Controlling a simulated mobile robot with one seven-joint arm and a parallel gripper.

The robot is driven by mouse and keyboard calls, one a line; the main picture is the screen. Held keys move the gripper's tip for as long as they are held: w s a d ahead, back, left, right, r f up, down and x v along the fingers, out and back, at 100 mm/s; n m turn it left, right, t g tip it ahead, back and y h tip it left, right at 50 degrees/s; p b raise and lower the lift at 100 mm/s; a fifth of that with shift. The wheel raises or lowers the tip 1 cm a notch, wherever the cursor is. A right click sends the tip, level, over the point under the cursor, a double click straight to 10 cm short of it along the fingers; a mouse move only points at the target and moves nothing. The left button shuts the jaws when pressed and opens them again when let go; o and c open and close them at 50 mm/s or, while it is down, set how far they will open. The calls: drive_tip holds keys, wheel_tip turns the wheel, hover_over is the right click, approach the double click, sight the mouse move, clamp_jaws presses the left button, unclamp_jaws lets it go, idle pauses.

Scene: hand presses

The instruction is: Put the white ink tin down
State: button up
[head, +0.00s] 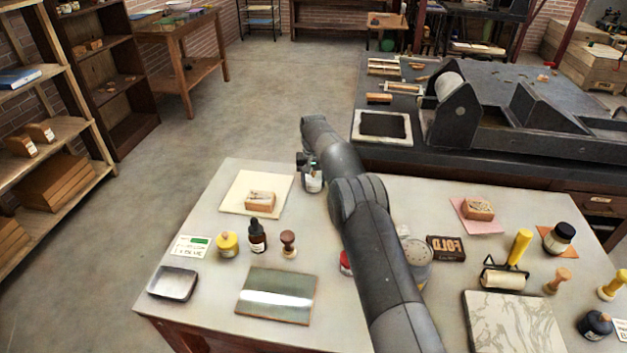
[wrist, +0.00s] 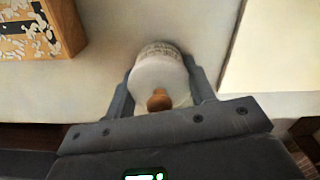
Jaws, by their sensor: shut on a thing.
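My gripper (head: 309,168) is over the back edge of the pale worktable, at the far end of my arm. It is shut on the white ink tin (head: 313,184), which shows white just under the fingers. In the wrist view the tin (wrist: 160,75) is between the two fingers, with a white rounded top, a brown knob and a printed band. The tin looks upright. I cannot tell whether its base touches the table.
A cream sheet (head: 236,187) with a wooden block (head: 260,201) lies just left of the tin. A yellow tin (head: 227,244), a dropper bottle (head: 257,237) and a wooden stamp (head: 288,244) stand nearer. The black press bench (head: 440,158) is behind on the right. My arm hides the table's middle.

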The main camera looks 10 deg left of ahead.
drive_tip(key=shift+r, duration=0.1)
drive_tip(key=o, duration=1.1)
drive_tip(key=shift+o, duration=0.2)
